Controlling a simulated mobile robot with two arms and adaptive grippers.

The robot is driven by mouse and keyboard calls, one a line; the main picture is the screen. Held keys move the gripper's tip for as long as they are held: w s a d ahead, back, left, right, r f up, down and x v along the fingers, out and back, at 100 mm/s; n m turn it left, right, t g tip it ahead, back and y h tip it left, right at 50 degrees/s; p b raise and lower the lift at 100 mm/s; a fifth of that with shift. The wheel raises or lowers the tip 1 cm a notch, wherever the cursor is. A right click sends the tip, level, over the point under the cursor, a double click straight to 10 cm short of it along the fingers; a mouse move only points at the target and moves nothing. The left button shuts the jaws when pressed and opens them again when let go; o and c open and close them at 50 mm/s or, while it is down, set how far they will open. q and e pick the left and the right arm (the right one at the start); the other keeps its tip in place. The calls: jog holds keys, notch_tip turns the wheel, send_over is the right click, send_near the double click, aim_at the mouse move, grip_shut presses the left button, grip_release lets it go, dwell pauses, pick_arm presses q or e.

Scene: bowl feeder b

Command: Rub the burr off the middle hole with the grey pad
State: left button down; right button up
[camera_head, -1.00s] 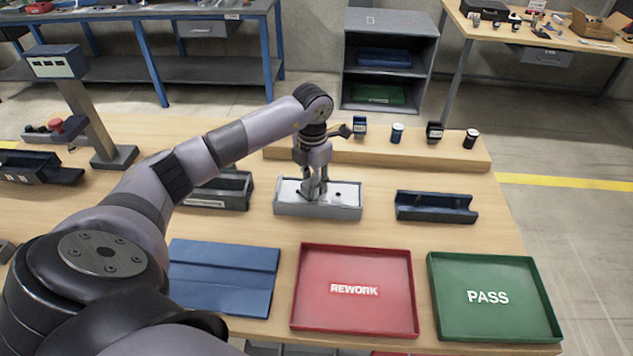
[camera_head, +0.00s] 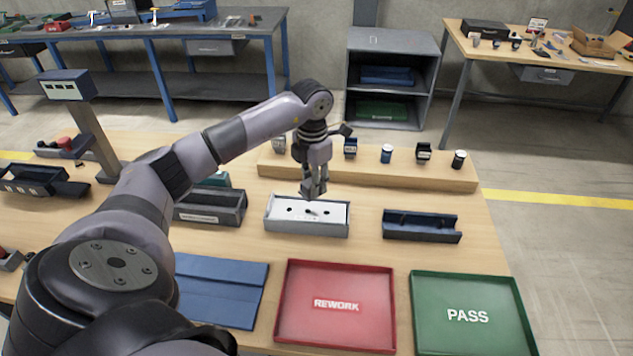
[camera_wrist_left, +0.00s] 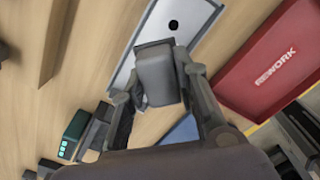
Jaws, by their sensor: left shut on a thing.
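The white plate (camera_head: 300,216) with dark holes lies in a grey fixture (camera_head: 306,229) at the middle of the bench. In the left wrist view the gripper (camera_wrist_left: 160,88) is shut on a dark grey block, the grey pad (camera_wrist_left: 158,75). The plate (camera_wrist_left: 150,30) lies beneath it with one hole in sight; the pad covers its middle. My right gripper is not in view.
A red REWORK tray (camera_head: 336,335) and a green PASS tray (camera_head: 470,345) stand at the front. A dark blue cradle (camera_head: 421,228) is right of the fixture and a grey bin (camera_head: 211,208) left. A wooden ledge (camera_head: 400,176) with small items runs behind.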

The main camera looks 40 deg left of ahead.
pick_arm(q)
jog(key=shift+r, duration=0.55)
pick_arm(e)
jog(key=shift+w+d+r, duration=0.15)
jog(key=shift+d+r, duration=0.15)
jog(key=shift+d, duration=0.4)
